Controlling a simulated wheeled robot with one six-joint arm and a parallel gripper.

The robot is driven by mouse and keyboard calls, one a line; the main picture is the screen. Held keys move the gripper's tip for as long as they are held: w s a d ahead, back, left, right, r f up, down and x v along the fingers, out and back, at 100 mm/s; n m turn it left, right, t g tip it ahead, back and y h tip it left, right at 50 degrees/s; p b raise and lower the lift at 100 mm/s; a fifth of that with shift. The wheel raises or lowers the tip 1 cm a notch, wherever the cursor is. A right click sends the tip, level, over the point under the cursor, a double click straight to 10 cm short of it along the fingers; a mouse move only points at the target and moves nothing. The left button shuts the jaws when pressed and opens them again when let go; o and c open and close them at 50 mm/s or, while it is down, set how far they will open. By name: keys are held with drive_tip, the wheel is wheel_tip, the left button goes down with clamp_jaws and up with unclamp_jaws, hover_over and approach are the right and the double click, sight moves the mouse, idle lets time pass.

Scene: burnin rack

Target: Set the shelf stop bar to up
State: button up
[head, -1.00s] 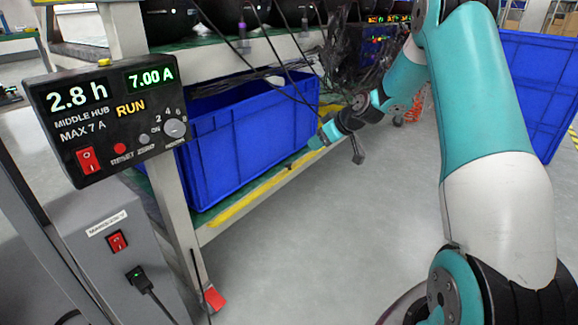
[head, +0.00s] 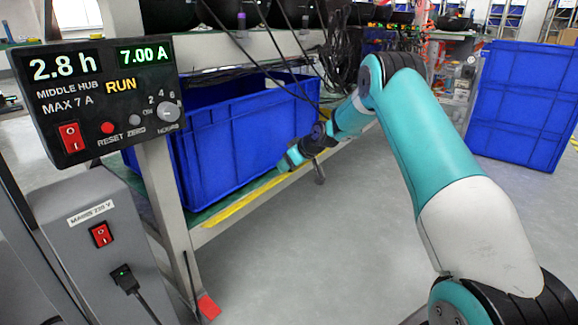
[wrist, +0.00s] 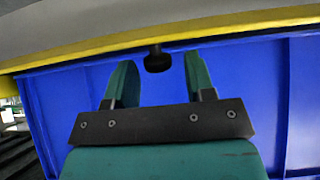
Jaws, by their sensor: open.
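The yellow stop bar (head: 238,206) runs low along the front edge of the lower shelf, in front of the base of a blue crate (head: 226,150). In the wrist view the yellow bar (wrist: 90,44) crosses the top of the picture, and a black knob (wrist: 157,63) sticks out from it. My gripper (head: 287,163) is at the bar in the head view. In the wrist view my gripper (wrist: 160,58) is open and empty, with its two teal fingers on either side of the knob. I cannot tell whether either finger touches the knob.
A control box (head: 100,98) with a lit display and a grey mains box (head: 95,235) stand at the left by the rack post (head: 170,215). Dark cables hang in front of the crate. Stacked blue crates (head: 522,105) stand at the right. The floor between is clear.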

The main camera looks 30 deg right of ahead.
drive_tip(key=c, duration=0.9)
idle(0.7)
drive_tip(key=o, duration=0.9)
drive_tip(key=p+v, duration=0.7)
drive_tip(key=v, duration=1)
drive_tip(key=shift+s, duration=0.25)
drive_tip(key=shift+r, duration=0.1)
